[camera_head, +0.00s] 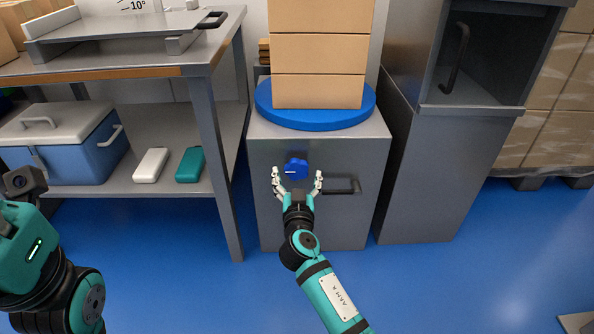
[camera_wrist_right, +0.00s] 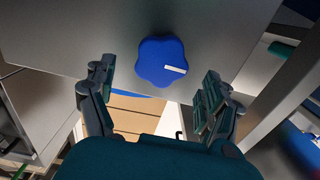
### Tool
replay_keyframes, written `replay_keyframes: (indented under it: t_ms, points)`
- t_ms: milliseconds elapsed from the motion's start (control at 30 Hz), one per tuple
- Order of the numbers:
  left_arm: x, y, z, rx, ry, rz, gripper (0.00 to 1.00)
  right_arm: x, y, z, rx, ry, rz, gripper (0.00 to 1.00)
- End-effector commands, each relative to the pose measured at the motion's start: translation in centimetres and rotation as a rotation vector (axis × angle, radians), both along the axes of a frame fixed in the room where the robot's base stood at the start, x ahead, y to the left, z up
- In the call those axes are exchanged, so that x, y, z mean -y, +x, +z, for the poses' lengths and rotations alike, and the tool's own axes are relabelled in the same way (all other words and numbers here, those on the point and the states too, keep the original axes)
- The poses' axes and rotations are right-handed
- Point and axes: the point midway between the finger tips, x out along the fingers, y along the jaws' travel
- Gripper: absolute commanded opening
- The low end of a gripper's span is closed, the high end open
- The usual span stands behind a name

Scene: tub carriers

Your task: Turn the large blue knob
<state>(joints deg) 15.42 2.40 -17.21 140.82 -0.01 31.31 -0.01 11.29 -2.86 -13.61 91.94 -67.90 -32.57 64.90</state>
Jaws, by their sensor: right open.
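The large blue knob (camera_head: 296,167) has a lobed rim and a white pointer line. It sits on the front face of a grey cabinet (camera_head: 285,225). In the right wrist view the knob (camera_wrist_right: 158,58) shows whole, its white line toward the right of the picture. My right gripper (camera_head: 297,176) is open and empty in front of the cabinet, its fingers spread to either side of the knob. In the right wrist view the fingertips (camera_wrist_right: 160,76) stand apart from the knob on both sides. My left arm shows at the left edge; its gripper fingers are out of view.
A dark bar handle (camera_head: 343,186) is on the cabinet face, just right of my right gripper. Stacked boxes (camera_head: 320,52) stand on a blue round turntable (camera_head: 315,118) on top. A shelf bench (camera_head: 222,130) is at left, a tall grey cabinet (camera_head: 440,170) at right.

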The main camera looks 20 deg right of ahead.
Motion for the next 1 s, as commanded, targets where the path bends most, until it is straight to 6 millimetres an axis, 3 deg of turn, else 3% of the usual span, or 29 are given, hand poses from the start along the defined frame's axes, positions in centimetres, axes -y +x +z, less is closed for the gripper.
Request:
replay_keyframes:
  t_ms: [233,633,1000]
  points:
    - [0.1,-0.4,0.1,0.022,0.006,0.002,0.38,1.0,3.3,-0.1,0.0,0.0,0.0,0.85]
    - [0.1,-1.0,0.7,0.042,0.002,0.001,0.38,1.2,4.0,0.0,0.0,0.0,0.0,0.85]
    - [0.0,-0.9,0.6,0.042,0.001,0.001,0.38,1.2,3.9,0.0,0.0,0.0,0.0,0.37]
